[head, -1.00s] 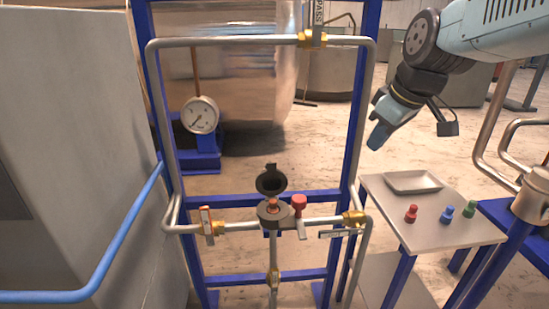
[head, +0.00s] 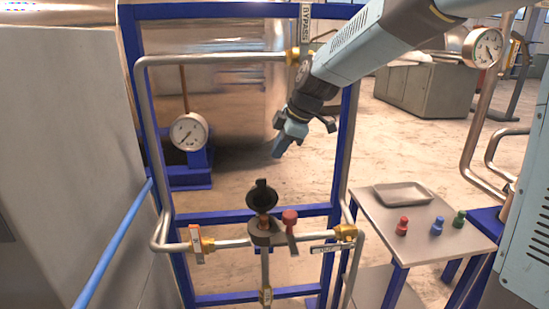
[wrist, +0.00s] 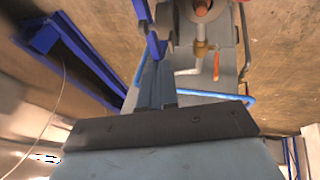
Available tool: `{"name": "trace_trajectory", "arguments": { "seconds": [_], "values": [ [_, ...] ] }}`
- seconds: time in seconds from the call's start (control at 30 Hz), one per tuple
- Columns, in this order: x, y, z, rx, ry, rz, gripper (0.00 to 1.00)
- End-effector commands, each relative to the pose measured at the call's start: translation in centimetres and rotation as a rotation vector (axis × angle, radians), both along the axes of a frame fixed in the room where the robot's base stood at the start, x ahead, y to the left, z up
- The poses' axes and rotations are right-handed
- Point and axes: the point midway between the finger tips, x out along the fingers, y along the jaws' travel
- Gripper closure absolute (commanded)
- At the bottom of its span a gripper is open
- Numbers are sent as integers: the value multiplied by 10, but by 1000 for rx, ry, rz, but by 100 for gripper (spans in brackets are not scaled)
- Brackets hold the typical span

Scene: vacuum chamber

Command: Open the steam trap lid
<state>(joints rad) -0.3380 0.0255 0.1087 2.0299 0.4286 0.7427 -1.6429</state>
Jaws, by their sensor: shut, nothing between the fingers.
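The steam trap (head: 266,236) sits on the lower pipe of the blue frame, an orange-red part showing in its mouth. Its round black lid (head: 262,194) stands raised behind the mouth, so the trap is open. A red knob (head: 290,216) is just right of the trap. My gripper (head: 278,152) points down, above and slightly right of the lid, apart from it. It is shut and empty. In the wrist view my gripper (wrist: 156,85) shows below the trap body (wrist: 200,12), which is partly cut off at the top edge; the lid is not clear there.
Grey pipes and the blue frame (head: 225,215) surround the trap, with an orange-handled valve (head: 196,244) on its left and a brass fitting (head: 345,232) on its right. A side table (head: 425,250) holds a tray (head: 402,194) and red, blue and green knobs.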

Motion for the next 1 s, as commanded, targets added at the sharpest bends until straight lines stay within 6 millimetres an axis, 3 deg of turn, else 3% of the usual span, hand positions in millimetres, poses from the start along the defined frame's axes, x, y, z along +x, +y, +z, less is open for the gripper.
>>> {"name": "trace_trajectory", "arguments": {
  "seconds": [0.5,0.8,1.0],
  "values": [
    [17,36,-80,-3,6,0,100],
    [42,45,-97,-1,2,-1,100],
    [48,47,-101,-1,2,-2,100]
  ]
}}
